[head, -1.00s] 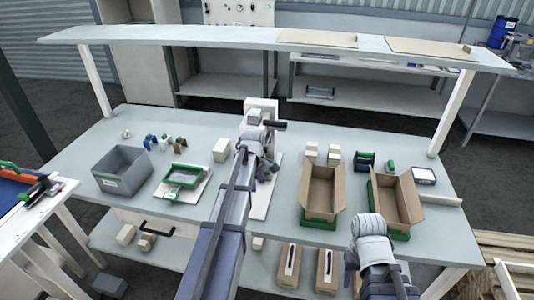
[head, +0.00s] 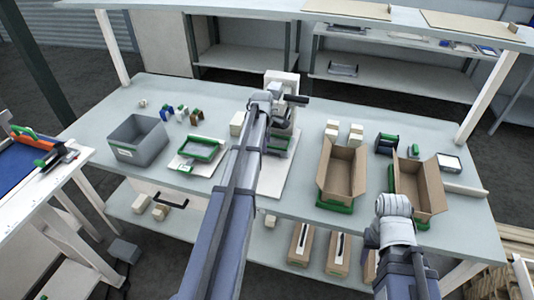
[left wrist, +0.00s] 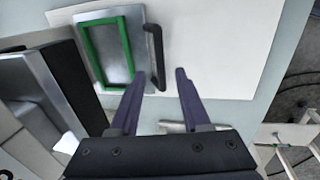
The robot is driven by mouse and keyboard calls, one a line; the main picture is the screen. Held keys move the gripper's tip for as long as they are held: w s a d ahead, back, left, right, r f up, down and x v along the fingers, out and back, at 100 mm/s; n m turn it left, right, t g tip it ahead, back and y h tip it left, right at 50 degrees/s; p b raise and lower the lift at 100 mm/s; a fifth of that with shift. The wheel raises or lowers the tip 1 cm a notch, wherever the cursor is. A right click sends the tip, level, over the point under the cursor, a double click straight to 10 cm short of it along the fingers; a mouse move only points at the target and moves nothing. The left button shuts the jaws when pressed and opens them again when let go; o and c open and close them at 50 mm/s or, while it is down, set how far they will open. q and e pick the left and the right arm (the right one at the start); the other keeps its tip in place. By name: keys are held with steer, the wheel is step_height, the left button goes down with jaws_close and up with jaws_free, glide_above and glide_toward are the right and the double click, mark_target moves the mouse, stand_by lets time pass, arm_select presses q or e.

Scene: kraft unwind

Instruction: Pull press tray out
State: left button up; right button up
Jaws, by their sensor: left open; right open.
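The press (head: 287,98) stands on a white base plate (head: 272,182) at the middle of the table. Its press tray (head: 277,143) shows a green edge beside my left arm; the arm hides part of it. In the left wrist view, the metal tray has a green rectangular frame (left wrist: 125,50) and a black bar handle (left wrist: 155,58). My left gripper (left wrist: 160,76) is open. The handle's near end appears between its fingertips; I cannot tell the depth or any contact. My right arm is at the lower right of the head view, its fingers not visible.
A grey bin (head: 138,139) and a green-framed fixture (head: 203,149) are left of the press. Two open cardboard boxes, one at the middle right (head: 342,170) and one farther right (head: 420,184), stand on the table. Small blocks (head: 331,132) lie behind the nearer box.

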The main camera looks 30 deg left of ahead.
arm_select(q)
steer(key=f+b, duration=0.2)
steer(key=f, duration=0.1)
steer(key=f+b, duration=0.1)
steer(key=shift+w+a+f, duration=0.1)
steer(key=shift+w+f, duration=0.15)
steer(key=shift+w, duration=0.15)
steer(key=shift+r, duration=0.1)
jaws_close()
stand_by(1.0)
